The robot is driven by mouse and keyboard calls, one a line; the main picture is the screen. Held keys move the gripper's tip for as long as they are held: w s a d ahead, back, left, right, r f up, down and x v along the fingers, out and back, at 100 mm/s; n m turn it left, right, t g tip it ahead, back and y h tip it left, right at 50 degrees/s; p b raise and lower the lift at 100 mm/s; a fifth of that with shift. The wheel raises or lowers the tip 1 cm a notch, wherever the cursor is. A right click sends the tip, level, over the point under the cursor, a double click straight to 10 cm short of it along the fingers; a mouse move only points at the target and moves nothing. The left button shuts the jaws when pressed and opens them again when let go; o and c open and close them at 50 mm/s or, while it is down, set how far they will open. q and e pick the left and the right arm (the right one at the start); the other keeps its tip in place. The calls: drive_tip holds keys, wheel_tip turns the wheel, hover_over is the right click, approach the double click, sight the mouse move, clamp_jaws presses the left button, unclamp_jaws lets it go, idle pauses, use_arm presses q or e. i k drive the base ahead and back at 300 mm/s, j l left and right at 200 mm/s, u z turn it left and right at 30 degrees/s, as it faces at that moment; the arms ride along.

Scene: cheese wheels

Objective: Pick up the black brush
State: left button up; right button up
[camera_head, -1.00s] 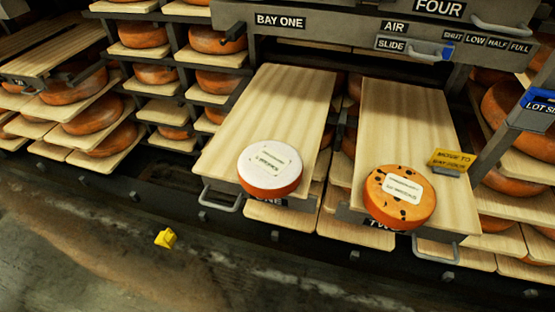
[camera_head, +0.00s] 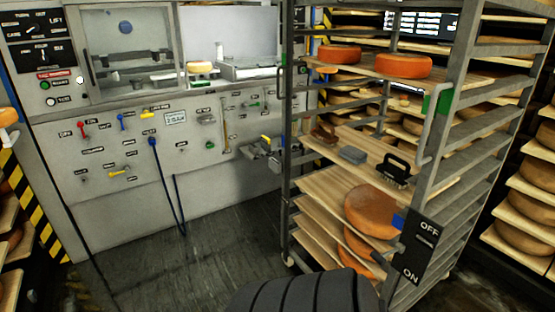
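A black object with a raised loop handle (camera_head: 394,170), which looks like the black brush, sits on the middle wooden shelf (camera_head: 432,187) of a metal rack. It is towards the right end of that shelf. Its underside is too small to make out. A grey block (camera_head: 353,155) lies to its left, and a brown brush-like object (camera_head: 324,133) lies further left on the same shelf. Neither of my grippers is in view.
The metal rack (camera_head: 468,95) has upright posts and an OFF/ON panel (camera_head: 418,247) at its front right. Cheese wheels (camera_head: 403,66) stand on its upper shelf, others (camera_head: 371,211) below. A grey control wall (camera_head: 110,205) stands left. The floor (camera_head: 215,255) between is clear.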

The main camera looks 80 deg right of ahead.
sight(388, 170)
drive_tip(key=z, duration=3.5)
